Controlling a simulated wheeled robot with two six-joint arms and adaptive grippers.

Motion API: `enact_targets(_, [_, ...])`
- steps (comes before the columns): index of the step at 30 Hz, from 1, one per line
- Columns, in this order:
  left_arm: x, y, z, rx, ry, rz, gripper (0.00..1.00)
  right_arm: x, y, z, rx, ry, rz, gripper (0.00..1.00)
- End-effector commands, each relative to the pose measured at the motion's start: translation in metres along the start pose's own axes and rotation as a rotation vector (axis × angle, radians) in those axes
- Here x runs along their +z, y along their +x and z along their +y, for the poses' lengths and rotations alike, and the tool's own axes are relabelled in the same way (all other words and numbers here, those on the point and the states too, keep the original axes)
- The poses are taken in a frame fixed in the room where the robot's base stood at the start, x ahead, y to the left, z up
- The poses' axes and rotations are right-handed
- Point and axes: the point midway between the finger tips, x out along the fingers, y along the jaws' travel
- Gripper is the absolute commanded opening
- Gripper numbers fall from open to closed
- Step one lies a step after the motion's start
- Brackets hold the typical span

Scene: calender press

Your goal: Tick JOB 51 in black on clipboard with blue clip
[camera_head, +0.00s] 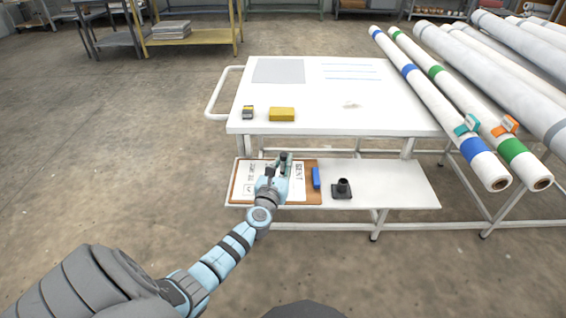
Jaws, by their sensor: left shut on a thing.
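The clipboard (313,196) is a brown board with a white printed sheet. It lies on the lower shelf and has a blue clip (316,178) at its right end. My left gripper (282,168) is over the sheet, left of the clip. It is shut on a small dark marker-like thing, mostly hidden by the fingers. I cannot tell whether its tip touches the paper. The arm and gripper cover the middle of the sheet, and the job lines are too small to read. A black holder (342,190) stands right of the clip. My right gripper is not in view.
The shelf (395,185) is bare to the right of the holder. The white table top (330,117) above carries a yellow block (282,114), a small dark box (248,112) and a grey sheet (279,71). Long white rolls (440,105) lie at the right.

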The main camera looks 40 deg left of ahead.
Motion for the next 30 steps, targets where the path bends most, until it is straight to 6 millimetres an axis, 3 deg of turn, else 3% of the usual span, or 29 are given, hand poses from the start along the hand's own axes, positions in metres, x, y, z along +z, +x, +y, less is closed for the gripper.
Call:
enact_targets(4, [0.0019,0.0001,0.0,0.0,0.0,-0.001,0.0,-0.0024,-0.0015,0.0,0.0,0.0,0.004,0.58])
enact_targets(5, [0.002,0.0001,0.0,0.0,0.0,-0.001,0.14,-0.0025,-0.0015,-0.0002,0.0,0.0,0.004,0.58])
enact_targets(8, [0.002,0.0001,-0.0001,0.0,0.0,-0.001,0.0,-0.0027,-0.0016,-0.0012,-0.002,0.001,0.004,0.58])
enact_targets(30, [0.0019,-0.0015,-0.0001,0.0,0.0,0.0,0.0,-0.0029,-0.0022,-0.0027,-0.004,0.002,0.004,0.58])
